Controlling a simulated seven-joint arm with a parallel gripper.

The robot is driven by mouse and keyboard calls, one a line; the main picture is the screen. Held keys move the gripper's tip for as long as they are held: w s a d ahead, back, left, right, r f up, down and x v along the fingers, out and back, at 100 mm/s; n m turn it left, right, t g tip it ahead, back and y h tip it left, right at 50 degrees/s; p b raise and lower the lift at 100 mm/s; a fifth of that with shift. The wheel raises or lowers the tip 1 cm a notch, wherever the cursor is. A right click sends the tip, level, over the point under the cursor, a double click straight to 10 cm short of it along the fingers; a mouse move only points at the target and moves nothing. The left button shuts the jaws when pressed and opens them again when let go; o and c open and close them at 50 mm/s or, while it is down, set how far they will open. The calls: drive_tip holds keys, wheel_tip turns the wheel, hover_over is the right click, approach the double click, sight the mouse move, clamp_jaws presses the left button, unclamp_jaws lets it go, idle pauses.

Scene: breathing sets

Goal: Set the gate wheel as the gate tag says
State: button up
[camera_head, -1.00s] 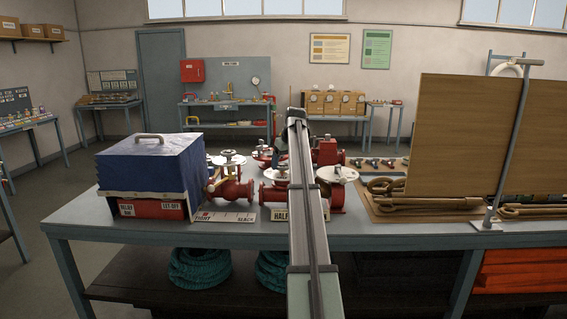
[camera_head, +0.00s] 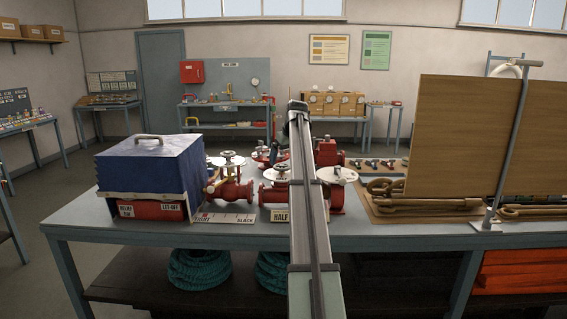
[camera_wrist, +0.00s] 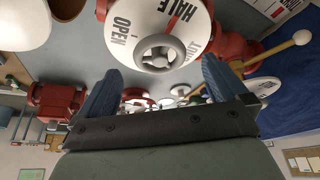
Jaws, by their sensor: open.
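The gate tag (camera_head: 281,215) reads HALF, at the bench's front edge, partly covered by my arm. Behind it a red valve carries a white dial (camera_head: 279,174). In the wrist view this dial (camera_wrist: 140,22) is large at the top, marked OPEN and HALF, with a third word partly cut off. A small grey handwheel (camera_wrist: 163,53) sits at its centre. I cannot tell which mark it is set to. My gripper (camera_wrist: 161,68) is open, its blue fingers spread on either side of the handwheel's lower part in the picture. Nothing is held; contact is not visible.
Left stands a blue-covered box (camera_head: 152,168) on a red base. Beside it is a red valve (camera_head: 232,190) with a yellow lever and a scale plate (camera_head: 225,217). Another white dial (camera_head: 337,174) is right of my arm. A wooden board (camera_head: 464,130) stands at right.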

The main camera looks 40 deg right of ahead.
drive_tip(key=v, duration=1)
drive_tip(key=shift+s+r, duration=0.2)
drive_tip(key=shift+r, duration=0.15)
